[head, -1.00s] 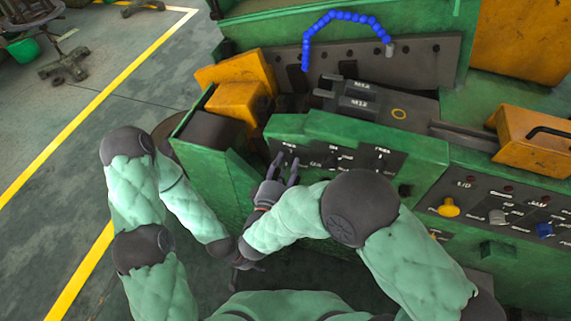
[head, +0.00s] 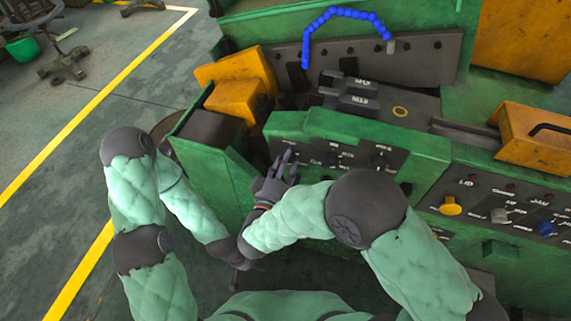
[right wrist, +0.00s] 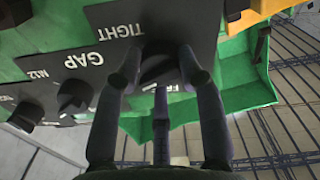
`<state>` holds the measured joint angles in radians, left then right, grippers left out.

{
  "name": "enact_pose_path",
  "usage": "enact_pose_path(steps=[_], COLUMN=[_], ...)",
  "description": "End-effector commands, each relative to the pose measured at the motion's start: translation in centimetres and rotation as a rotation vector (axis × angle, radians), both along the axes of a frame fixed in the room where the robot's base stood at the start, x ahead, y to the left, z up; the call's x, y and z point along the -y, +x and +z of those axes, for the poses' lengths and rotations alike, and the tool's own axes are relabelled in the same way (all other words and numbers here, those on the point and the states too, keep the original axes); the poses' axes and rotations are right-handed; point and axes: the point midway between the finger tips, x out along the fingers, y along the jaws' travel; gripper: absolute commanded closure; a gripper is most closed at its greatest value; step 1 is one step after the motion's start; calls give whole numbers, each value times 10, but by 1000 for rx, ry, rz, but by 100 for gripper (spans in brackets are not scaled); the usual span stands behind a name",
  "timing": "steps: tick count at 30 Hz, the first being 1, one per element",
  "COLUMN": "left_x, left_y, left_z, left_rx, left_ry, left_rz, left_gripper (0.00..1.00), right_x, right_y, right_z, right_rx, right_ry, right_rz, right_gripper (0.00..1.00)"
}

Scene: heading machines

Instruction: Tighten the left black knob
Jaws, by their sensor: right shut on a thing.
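The left black knob (right wrist: 158,65) is on the dark panel of the green machine, beside the word TIGHT in the right wrist view. My right gripper (right wrist: 160,72) has its fingers around this knob and is shut on it. They partly cover the knob. In the head view my right gripper (head: 287,163) reaches the left end of the panel (head: 318,155), and its hand hides the knob there. My left gripper (head: 245,262) is low near my body, dark and partly covered by my right arm; its fingers cannot be made out.
More black knobs sit along the panel, one (right wrist: 73,95) near the word GAP. A yellow knob (head: 450,206) and a blue knob (head: 545,229) are on the panel at right. A yellow block (head: 237,100) stands at left. Open floor lies at far left.

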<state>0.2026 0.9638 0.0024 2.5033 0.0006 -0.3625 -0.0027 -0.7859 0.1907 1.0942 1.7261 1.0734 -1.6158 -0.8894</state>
Motion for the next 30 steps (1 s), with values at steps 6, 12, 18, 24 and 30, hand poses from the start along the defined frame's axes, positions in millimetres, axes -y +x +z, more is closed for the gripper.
enact_pose_path(steps=[6,12,18,24,30], left_x=[0,0,0,0,0], left_y=[0,0,0,0,0], left_z=[-11,-22,-34,-45,-53], left_rx=[0,0,0,0,0], left_ry=[0,0,0,0,0], left_rz=[0,0,0,0,0], left_gripper=[60,60,60,60,60], right_x=[0,0,0,0,0], right_y=[0,0,0,0,-1], right_z=[-3,-4,-4,-4,-3], right_rx=[60,118,176,224,259], right_ry=[194,375,550,700,810], right_rz=[1,1,1,1,1], right_gripper=[94,94,94,94,94])
